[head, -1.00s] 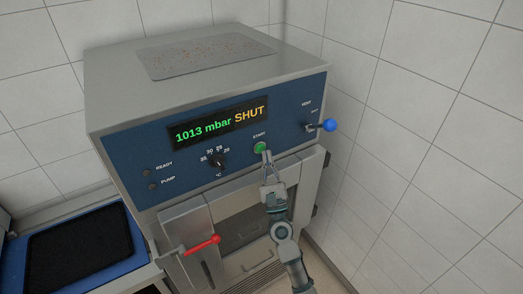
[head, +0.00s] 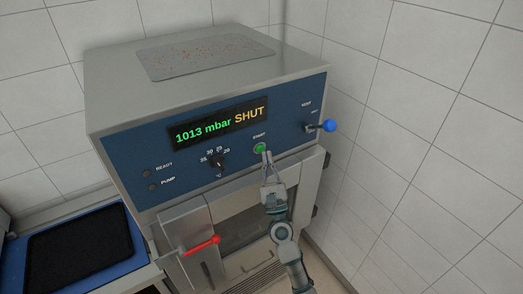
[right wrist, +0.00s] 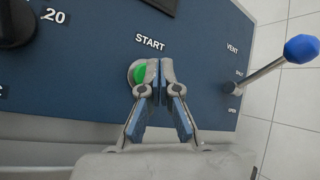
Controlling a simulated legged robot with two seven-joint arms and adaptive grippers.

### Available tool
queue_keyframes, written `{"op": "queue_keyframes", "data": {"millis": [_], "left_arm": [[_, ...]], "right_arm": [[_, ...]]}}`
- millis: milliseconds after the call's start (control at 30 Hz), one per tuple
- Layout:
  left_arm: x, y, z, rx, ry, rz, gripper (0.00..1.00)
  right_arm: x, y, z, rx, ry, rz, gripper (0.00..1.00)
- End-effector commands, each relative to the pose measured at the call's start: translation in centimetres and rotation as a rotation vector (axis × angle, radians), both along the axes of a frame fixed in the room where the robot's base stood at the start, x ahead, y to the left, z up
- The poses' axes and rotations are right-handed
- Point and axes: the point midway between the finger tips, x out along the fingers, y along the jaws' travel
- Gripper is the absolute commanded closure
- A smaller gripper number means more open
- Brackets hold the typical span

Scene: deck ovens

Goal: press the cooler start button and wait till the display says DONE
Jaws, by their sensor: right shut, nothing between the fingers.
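The cooler (head: 240,180) has a blue front panel with a lit display (head: 218,124) reading "1013 mbar SHUT". The green START button (head: 260,148) is on the panel's right half. My right gripper (head: 265,155) is shut and empty, its fingertips at the button's lower edge in the head view. In the right wrist view the fingertips (right wrist: 160,68) lie over the right part of the green button (right wrist: 140,74), which is partly hidden. I cannot tell whether they touch it. My left gripper is not in view.
A vent lever with a blue knob (head: 330,126) sticks out right of the button. A temperature dial (head: 217,162) is to the left. A door handle with a red grip (head: 203,245) is below. A blue-framed black surface (head: 80,248) stands at left. A tiled wall is close on the right.

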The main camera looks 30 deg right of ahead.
Motion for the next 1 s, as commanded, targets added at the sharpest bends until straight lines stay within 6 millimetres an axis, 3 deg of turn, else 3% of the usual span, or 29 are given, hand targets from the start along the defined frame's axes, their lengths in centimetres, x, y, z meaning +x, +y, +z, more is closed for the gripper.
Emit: {"op": "queue_keyframes", "data": {"millis": [1000], "left_arm": [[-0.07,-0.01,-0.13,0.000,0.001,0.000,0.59]], "right_arm": [[0.89,0.10,0.17,0.000,0.000,0.000,1.00]]}}
